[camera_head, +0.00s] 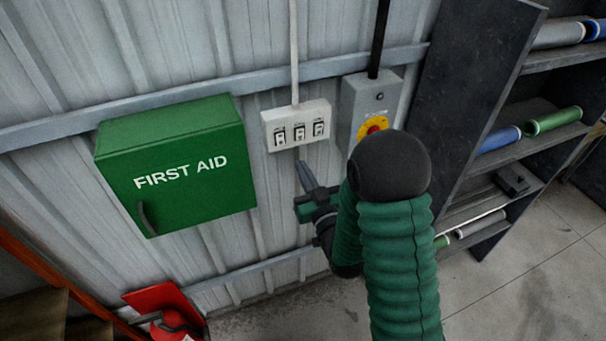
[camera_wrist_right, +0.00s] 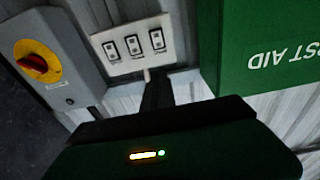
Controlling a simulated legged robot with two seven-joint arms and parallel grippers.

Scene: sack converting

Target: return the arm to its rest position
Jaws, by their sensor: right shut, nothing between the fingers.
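My right arm, in a ribbed green sleeve with a black elbow, rises from the bottom of the head view. Its right gripper (camera_head: 304,172) is shut and empty, its tip a little below a white three-switch panel (camera_head: 296,126) on the wall. In the right wrist view the gripper (camera_wrist_right: 153,82) points up at the same switch panel (camera_wrist_right: 132,46); whether it touches the panel I cannot tell. The finer switch positions are too small to read. My left gripper is not in view.
A green first aid box (camera_head: 177,165) hangs left of the panel. A grey isolator box (camera_head: 367,105) with a red and yellow knob sits right of it, partly behind my arm. Dark shelves with rolls (camera_head: 553,120) stand at the right. A red object (camera_head: 163,306) is low left.

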